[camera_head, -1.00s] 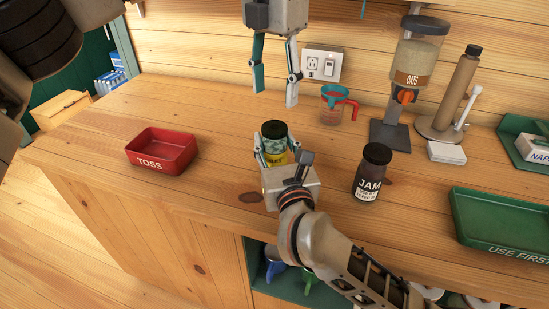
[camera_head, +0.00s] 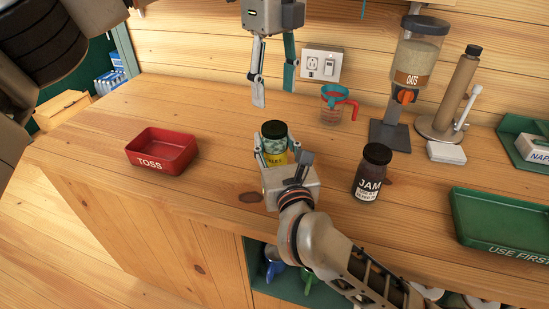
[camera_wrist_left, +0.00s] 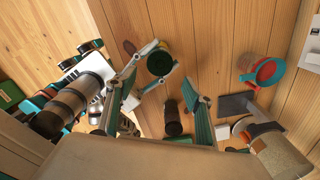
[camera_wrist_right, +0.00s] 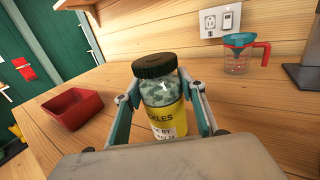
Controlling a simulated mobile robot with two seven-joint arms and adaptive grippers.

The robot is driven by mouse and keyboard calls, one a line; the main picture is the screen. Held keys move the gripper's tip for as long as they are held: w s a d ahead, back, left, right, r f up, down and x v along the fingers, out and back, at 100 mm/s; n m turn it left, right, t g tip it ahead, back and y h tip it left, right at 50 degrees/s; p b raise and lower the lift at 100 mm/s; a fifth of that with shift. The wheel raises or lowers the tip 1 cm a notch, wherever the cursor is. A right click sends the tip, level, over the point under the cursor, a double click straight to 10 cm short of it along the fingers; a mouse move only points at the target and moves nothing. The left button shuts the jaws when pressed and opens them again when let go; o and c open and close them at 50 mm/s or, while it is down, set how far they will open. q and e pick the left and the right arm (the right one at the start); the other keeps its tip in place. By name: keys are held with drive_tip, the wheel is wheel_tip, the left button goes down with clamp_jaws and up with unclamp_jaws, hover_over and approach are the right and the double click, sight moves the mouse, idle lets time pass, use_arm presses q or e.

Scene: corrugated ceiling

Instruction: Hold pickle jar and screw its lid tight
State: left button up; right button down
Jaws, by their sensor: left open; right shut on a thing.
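The pickle jar (camera_head: 275,146) stands upright on the wooden counter, with a yellow label and a dark green lid (camera_head: 274,129) on top. My right gripper (camera_head: 274,152) is shut on the jar's body, one finger on each side. The right wrist view shows the jar (camera_wrist_right: 164,105) between the fingers, its lid (camera_wrist_right: 154,66) sitting on the mouth; I cannot tell how tight it is. My left gripper (camera_head: 274,95) is open and empty, pointing down above the jar and apart from it. The left wrist view shows the lid (camera_wrist_left: 160,62) from above.
A jam jar (camera_head: 371,172) stands right of the pickle jar. A red TOSS tray (camera_head: 150,163) is at the left, a green tray (camera_head: 485,233) at the right. A measuring cup (camera_head: 335,106) and an oats dispenser (camera_head: 411,70) stand behind. Counter between TOSS tray and jar is clear.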

sight(274, 127)
use_arm(q)
drive_tip(key=shift+n, duration=0.3)
drive_tip(key=shift+f, duration=4.05)
drive_tip(key=c, duration=1.2)
drive_tip(key=shift+o, duration=0.2)
